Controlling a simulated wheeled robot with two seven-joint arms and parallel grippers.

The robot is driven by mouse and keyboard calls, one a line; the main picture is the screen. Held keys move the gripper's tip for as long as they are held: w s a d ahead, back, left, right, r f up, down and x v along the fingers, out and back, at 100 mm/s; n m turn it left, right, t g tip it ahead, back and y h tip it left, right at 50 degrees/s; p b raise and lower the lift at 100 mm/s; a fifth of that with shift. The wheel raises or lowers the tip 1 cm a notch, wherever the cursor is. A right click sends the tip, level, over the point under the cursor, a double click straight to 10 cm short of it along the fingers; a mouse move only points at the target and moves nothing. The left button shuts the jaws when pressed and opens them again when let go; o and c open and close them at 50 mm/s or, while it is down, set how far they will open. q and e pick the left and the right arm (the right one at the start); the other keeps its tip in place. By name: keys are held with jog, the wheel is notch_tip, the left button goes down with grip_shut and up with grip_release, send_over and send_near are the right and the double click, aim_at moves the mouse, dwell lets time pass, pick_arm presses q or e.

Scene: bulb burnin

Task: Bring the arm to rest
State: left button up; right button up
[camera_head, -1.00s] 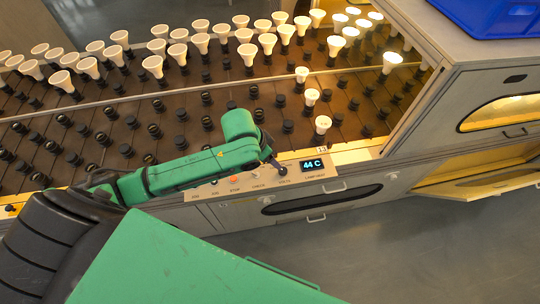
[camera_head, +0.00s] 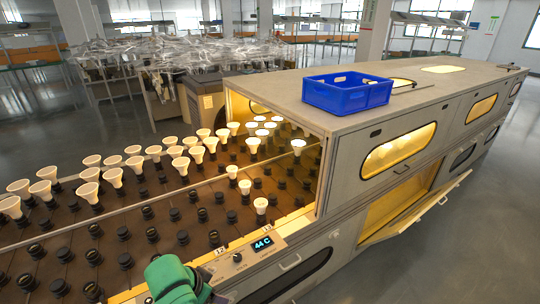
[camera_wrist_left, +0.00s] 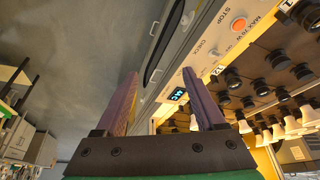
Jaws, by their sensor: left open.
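My left arm (camera_head: 172,280) shows at the bottom of the head view as a green link, in front of the control panel. Its gripper is out of the head view. In the left wrist view my left gripper (camera_wrist_left: 158,98) is open, its two purple-grey fingers apart with nothing between them. Beyond the fingers are the grey machine front and the control panel (camera_wrist_left: 226,45) with its orange stop button (camera_wrist_left: 239,24) and lit display (camera_wrist_left: 179,94). In the head view the display (camera_head: 263,244) reads 44 C. My right gripper is not in view.
A rack bed (camera_head: 130,215) holds rows of black sockets and several white bulbs (camera_head: 197,154), some lit near the tunnel mouth. A blue crate (camera_head: 347,93) sits on the machine top. An open lower flap (camera_head: 430,207) juts out over clear floor (camera_head: 465,245) at right.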

pick_arm(q)
jog(key=s+a+n+y, duration=0.2)
jog(key=s+a+n, duration=0.2)
jog(key=s+a, duration=0.5)
jog(key=s+d+f+g, duration=0.1)
jog(key=s+f, duration=0.2)
jog(key=f, duration=0.9)
jog(key=s+f+g, duration=0.1)
jog(key=s+f, duration=0.1)
jog(key=f, duration=0.9)
jog(key=s+a+f+g, duration=0.1)
jog(key=s+a+f, duration=0.2)
jog(key=s+f, duration=1.2)
jog(key=shift+s+b, duration=0.35)
jog(key=shift+s, duration=0.6)
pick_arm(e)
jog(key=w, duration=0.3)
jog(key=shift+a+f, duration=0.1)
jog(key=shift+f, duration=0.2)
pick_arm(q)
jog(key=shift+f, duration=0.1)
